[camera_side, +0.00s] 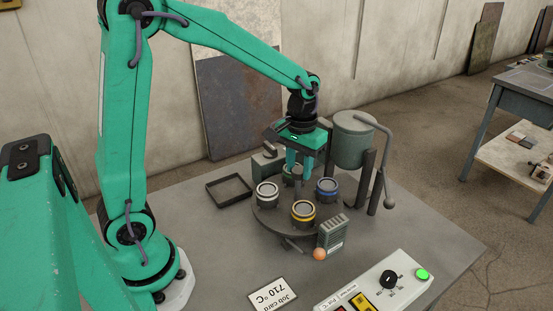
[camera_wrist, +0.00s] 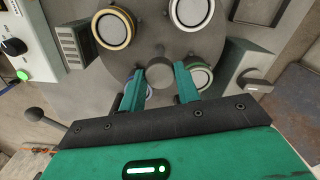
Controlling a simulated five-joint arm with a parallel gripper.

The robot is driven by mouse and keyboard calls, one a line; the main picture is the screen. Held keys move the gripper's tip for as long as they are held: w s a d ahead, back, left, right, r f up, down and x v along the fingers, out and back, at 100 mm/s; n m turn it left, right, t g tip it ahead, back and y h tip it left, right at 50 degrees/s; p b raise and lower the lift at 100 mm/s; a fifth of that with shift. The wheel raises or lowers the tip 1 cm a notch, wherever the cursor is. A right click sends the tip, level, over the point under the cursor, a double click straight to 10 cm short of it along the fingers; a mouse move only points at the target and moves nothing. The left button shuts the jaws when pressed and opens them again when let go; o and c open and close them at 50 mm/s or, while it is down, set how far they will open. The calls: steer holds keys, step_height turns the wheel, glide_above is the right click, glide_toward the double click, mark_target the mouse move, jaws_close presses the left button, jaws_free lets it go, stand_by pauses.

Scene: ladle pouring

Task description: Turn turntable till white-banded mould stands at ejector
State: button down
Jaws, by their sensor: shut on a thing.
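The round grey turntable (camera_side: 268,220) carries several moulds. The white-banded mould (camera_side: 267,194) stands at its left, near the black tray; it also shows in the wrist view (camera_wrist: 190,10). The yellow-banded mould (camera_side: 303,212) is at the front, the blue-banded one (camera_side: 327,187) at the right. The green-banded mould (camera_wrist: 200,76) is at the back, next to a grey block with a cylinder (camera_wrist: 240,72) that looks like the ejector. My gripper (camera_side: 299,174) points down over the middle, its fingers shut on the grey centre knob (camera_wrist: 159,75). Fingers partly hide the green and blue moulds.
A black open tray (camera_side: 228,190) lies left of the turntable. A ribbed grey box (camera_side: 331,235) stands at the front right, with an orange ball (camera_side: 320,254) beside it. A grey pot (camera_side: 353,140) with a lever stands behind right. A control panel (camera_side: 375,288) is in front.

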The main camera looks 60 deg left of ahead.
steer(key=shift+n, duration=2.4)
steer(key=c, duration=1)
jaws_free()
steer(key=shift+r, duration=0.15)
steer(key=shift+r, duration=3.8)
